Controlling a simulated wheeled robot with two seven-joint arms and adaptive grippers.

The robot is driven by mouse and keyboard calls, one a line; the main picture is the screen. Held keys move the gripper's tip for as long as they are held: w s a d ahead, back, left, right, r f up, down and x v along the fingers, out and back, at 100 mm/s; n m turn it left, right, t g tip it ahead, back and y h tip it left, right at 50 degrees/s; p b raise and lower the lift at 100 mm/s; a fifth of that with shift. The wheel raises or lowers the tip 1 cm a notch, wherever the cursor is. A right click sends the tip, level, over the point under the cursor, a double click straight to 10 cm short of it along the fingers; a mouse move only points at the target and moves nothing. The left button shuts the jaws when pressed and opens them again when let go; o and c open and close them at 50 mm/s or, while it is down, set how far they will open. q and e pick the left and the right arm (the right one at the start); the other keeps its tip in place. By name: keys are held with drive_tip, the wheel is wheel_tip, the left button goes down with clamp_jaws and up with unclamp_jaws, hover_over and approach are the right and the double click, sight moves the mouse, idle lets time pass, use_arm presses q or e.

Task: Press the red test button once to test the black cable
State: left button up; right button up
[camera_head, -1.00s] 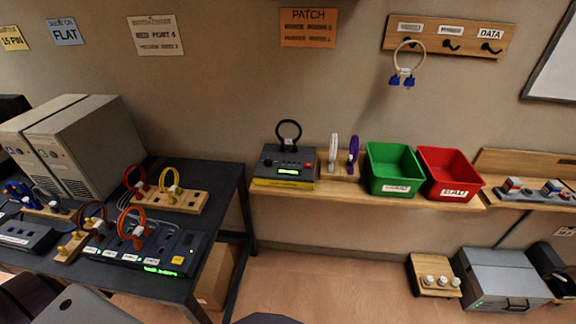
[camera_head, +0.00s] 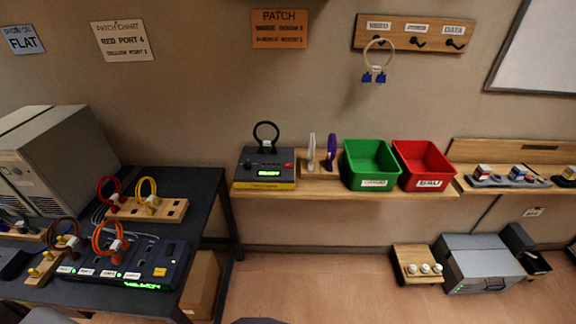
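The black cable (camera_head: 266,132) stands as a loop on top of the cable tester (camera_head: 266,169), a dark box with a yellow front strip on the wall shelf. The tester has a lit green display (camera_head: 268,173). The small red test button (camera_head: 288,165) is on its top at the right. Neither of my grippers is in view, and nothing touches the tester or its button.
White and purple cables stand right of the tester, then a green bin (camera_head: 371,165) and a red bin (camera_head: 422,166). The dark table (camera_head: 200,209) at left holds a switch (camera_head: 125,268) and cables. The floor (camera_head: 320,285) before the shelf is clear.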

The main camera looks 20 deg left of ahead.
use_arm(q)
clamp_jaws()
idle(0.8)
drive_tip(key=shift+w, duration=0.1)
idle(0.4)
